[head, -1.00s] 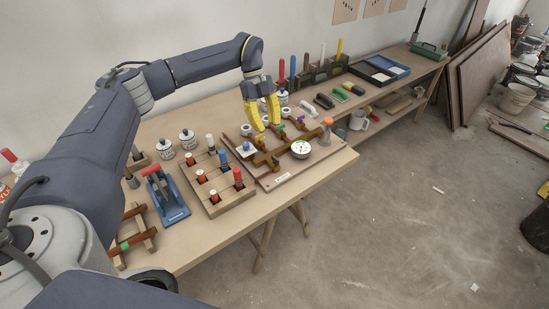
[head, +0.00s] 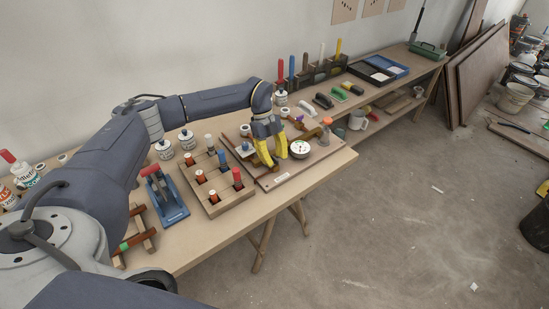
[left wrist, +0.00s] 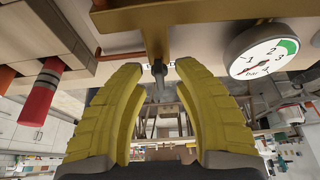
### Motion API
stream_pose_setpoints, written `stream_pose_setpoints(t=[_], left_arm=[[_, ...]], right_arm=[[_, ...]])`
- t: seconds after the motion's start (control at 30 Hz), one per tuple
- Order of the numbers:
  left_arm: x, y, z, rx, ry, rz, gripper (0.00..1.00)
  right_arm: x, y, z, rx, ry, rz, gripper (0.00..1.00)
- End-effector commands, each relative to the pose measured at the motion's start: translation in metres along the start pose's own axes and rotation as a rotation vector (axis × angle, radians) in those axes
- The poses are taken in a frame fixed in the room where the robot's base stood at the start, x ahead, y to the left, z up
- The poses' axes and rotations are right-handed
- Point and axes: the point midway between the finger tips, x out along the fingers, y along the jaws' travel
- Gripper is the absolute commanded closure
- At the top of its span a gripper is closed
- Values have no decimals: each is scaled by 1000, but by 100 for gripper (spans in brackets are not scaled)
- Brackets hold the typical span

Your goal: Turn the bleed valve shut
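The pipe board (head: 283,179) on the bench carries brass-brown pipes, a round white pressure gauge (head: 300,148) and small coloured valve handles. In the left wrist view the gauge (left wrist: 262,50) is at upper right beside a brass pipe (left wrist: 185,17). A small grey stem (left wrist: 159,72) sticks out from this pipe; it may be the bleed valve, but I cannot be sure. My left gripper (head: 273,160) is down at the board, left of the gauge. Its yellow fingers (left wrist: 160,80) are apart, one on each side of the stem, with gaps visible. The right gripper is not in view.
Left of the board is a wooden block (head: 224,204) with red, blue and white pegs, then a blue clamp-like tool (head: 166,197). An orange-topped knob (head: 326,123) stands at the board's right corner. A tool rack (head: 315,75) lies behind.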

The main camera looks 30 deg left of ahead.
Motion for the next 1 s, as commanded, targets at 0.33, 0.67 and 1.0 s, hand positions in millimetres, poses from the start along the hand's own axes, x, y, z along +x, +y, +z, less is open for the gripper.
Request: stream_pose_setpoints(t=[0.33,0.67,1.0], left_arm=[[1,0,0,0,0,0,70],[1,0,0,0,0,0,100],[1,0,0,18,0,8,100]], right_arm=[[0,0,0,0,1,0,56],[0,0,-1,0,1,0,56],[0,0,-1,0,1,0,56]])
